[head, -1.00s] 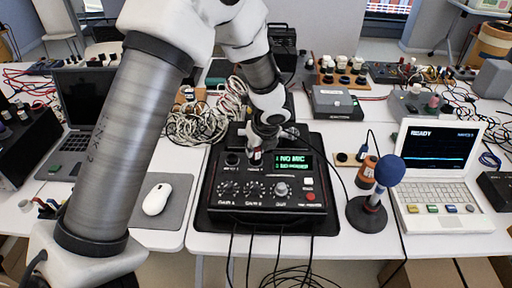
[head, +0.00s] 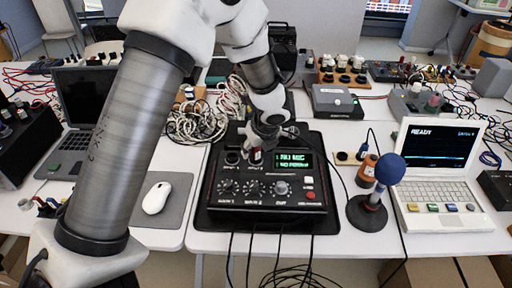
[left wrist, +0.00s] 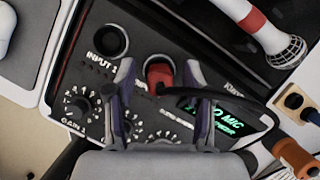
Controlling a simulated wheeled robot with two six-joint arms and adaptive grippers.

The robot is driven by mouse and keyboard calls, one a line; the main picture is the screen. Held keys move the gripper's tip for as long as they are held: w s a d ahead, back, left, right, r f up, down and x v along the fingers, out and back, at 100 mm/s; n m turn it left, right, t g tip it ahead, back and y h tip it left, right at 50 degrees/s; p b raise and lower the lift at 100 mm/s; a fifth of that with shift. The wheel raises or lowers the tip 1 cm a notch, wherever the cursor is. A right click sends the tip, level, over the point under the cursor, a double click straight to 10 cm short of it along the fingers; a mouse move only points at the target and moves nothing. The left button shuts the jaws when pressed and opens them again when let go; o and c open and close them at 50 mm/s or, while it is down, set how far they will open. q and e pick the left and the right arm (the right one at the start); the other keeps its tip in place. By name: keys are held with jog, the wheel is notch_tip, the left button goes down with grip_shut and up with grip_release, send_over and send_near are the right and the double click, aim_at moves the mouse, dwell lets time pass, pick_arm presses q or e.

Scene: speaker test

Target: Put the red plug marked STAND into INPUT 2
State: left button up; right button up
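The red plug (left wrist: 160,74) stands in or at the right-hand of two sockets on the black mixer box (head: 270,207); how deep it sits cannot be seen. In the head view, the plug (head: 255,156) shows under my gripper. Its STAND marking is not legible. A dark cable (left wrist: 258,104) runs right from it. The left-hand socket, INPUT 1 (left wrist: 109,40), is empty. My left gripper (left wrist: 160,78) is open, one finger on each side of the plug with gaps. The mixer's screen (head: 293,161) reads NO MIC. My right gripper is not in view.
A blue-headed microphone (head: 390,171) on a round stand is right of the mixer, beside a laptop (head: 440,175) reading READY. A white microphone with a red band (left wrist: 253,20) lies behind the mixer. A mouse (head: 156,198) is left. Tangled white cables (head: 195,122) lie behind.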

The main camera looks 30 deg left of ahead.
pick_arm(q)
jog(key=v, duration=1.2)
jog(key=shift+f, duration=0.1)
